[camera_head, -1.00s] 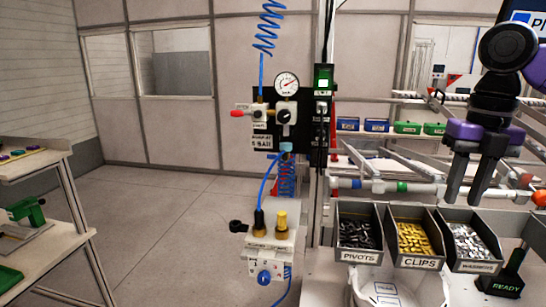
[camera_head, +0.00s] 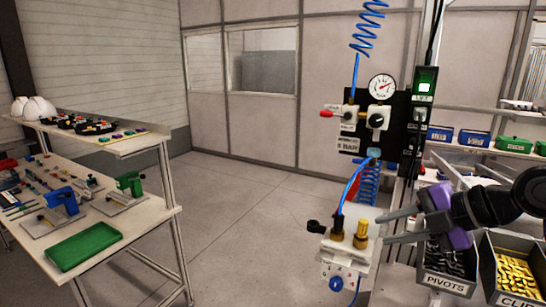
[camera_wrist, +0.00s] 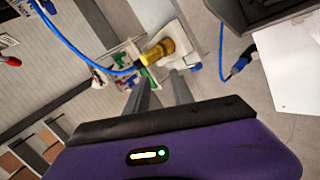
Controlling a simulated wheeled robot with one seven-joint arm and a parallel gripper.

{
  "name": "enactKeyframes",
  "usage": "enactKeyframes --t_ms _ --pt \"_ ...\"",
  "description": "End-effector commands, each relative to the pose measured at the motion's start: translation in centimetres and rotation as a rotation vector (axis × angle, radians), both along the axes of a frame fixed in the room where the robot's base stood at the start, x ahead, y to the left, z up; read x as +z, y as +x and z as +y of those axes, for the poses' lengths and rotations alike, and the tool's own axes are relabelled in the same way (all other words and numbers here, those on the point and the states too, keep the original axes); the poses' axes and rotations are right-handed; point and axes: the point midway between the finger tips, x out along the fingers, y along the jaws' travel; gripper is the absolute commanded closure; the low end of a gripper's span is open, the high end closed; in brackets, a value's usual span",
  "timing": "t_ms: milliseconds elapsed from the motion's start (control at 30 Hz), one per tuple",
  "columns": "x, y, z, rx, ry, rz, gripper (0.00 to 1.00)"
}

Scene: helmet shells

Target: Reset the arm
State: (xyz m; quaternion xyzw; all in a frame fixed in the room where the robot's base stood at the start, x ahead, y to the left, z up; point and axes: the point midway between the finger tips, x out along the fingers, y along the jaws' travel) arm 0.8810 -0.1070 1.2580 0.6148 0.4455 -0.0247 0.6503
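My gripper (camera_head: 381,229) reaches in from the right in the head view, its two grey fingers pointing left and spread apart. It is open, with nothing seen between the fingers. The fingertips show close to the right side of the air fitting block (camera_head: 350,253) with its gold knob (camera_head: 361,233). I cannot tell whether they touch it. In the wrist view, the fingers (camera_wrist: 156,88) point toward a gold fitting (camera_wrist: 168,46) beyond their tips, with a gap between them.
The pivots bin (camera_head: 446,284) and clips bin (camera_head: 515,300) stand below my arm. A pressure gauge (camera_head: 382,87) and blue coiled hose (camera_head: 368,30) are above. A bench with a green tray (camera_head: 84,246) and white helmets (camera_head: 39,108) is at left. Open floor lies between.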

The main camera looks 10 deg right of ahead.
Motion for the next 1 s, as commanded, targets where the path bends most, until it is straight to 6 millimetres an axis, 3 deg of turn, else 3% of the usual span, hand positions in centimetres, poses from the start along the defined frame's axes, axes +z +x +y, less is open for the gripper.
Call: enactKeyframes --t_ms 33,200,467,767,1000 --pt "-0.6 0.6 2.1 -0.026 0.085 -0.015 0.71" --pt "-1.8 2.3 6.8 -0.150 0.350 -0.050 0.71" --pt "-4.6 2.4 11.8 -0.361 0.736 -0.035 0.71" --pt "-10.4 -1.2 14.9 -0.635 1.106 0.041 0.71" --pt "-16.1 -7.1 15.8 -0.867 1.308 0.099 0.71"
